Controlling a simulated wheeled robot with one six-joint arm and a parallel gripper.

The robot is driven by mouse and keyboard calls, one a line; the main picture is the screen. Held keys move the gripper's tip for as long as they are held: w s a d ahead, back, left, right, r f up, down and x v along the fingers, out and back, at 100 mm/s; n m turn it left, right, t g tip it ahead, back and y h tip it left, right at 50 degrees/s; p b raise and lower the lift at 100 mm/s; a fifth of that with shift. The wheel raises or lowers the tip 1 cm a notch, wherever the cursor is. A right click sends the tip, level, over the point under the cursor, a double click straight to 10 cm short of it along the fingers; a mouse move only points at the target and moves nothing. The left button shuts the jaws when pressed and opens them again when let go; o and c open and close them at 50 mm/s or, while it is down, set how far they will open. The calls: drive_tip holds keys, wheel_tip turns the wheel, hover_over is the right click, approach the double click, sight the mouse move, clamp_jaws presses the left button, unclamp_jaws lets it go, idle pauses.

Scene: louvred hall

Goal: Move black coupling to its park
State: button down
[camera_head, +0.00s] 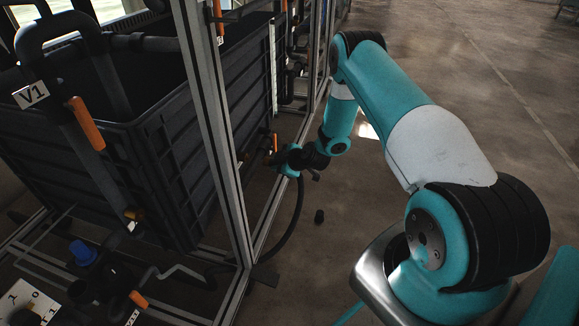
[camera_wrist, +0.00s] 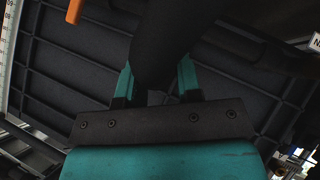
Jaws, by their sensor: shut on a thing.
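My gripper (camera_head: 290,163) is at the right side of the metal frame, close to the black crate. In the wrist view its two teal fingers (camera_wrist: 157,82) are shut on a thick black cylindrical part, which I take to be the black coupling (camera_wrist: 160,45). In the head view the coupling is too dark and small to tell apart from my wrist. A black hose (camera_head: 294,218) hangs from the gripper and curves down to the foot of the frame. I cannot make out the park for the coupling.
A large black ribbed crate (camera_head: 165,165) stands inside a metal frame (camera_head: 222,130). Pipework with orange handles (camera_head: 86,124) and a V1 label (camera_head: 31,95) is at the left. The concrete floor behind my arm is open.

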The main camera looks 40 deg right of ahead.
sight(271, 161)
drive_tip(key=shift+w+a, duration=1.05)
drive_tip(key=shift+w, duration=0.2)
drive_tip(key=shift+w+a+b, duration=0.5)
drive_tip(key=shift+w+a, duration=0.3)
drive_tip(key=shift+w, duration=0.3)
drive_tip(key=c, duration=0.7)
unclamp_jaws()
